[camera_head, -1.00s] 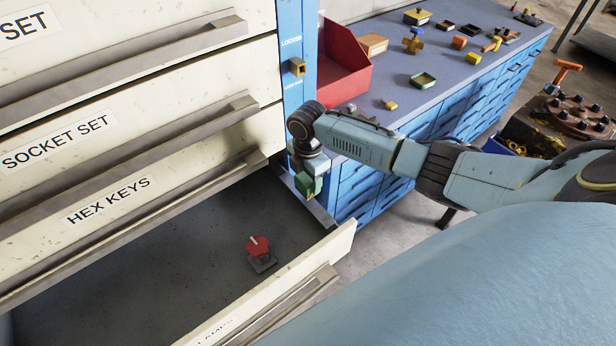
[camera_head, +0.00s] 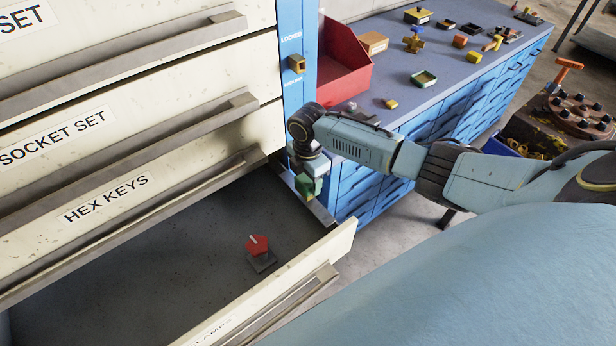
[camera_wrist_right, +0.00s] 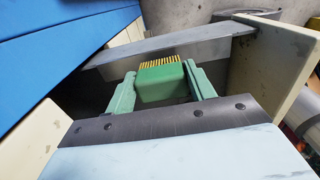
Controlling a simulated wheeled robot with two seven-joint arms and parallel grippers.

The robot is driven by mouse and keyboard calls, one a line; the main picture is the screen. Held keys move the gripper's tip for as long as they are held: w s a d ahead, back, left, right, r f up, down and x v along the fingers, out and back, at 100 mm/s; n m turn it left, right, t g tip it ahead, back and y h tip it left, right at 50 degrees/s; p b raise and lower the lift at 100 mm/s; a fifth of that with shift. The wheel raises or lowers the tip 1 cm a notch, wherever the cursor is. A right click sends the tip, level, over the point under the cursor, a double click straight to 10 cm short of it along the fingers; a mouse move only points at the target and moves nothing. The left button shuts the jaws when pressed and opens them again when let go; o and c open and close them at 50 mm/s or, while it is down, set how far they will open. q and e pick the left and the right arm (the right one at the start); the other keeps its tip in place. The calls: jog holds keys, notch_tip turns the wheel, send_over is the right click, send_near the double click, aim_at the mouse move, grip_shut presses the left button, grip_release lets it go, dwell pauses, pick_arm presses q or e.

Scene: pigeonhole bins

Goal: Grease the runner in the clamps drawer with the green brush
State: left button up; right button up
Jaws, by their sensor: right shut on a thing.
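The clamps drawer (camera_head: 336,243) stands pulled out under the hex keys drawer, its label partly cut off by the picture edge. A grey metal runner (camera_head: 321,213) lies along its right side and also shows in the wrist view (camera_wrist_right: 205,49). My right gripper (camera_head: 308,188) is over that side of the drawer. In the wrist view its two green fingers are shut on the green brush (camera_wrist_right: 162,84), a green block with yellow bristles. The bristles face the runner; I cannot tell whether they touch it. My left gripper is out of view.
A red-topped knob on a grey base (camera_head: 258,250) stands inside the drawer. A blue post with a yellow lock piece (camera_head: 297,64) rises behind my gripper. A red bin (camera_head: 343,65) and several small parts sit on the blue bench (camera_head: 450,62).

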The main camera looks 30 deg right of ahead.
jog(key=shift+f+b, duration=0.6)
jog(key=shift+f, duration=0.5)
jog(key=shift+w+b, duration=1.05)
jog(key=shift+w, duration=0.3)
jog(key=shift+w+r, duration=0.1)
jog(key=shift+w, duration=0.15)
jog(key=shift+w+a+b, duration=0.1)
jog(key=shift+w+b, duration=0.45)
jog(key=shift+b, duration=0.1)
jog(key=shift+w+b, duration=1)
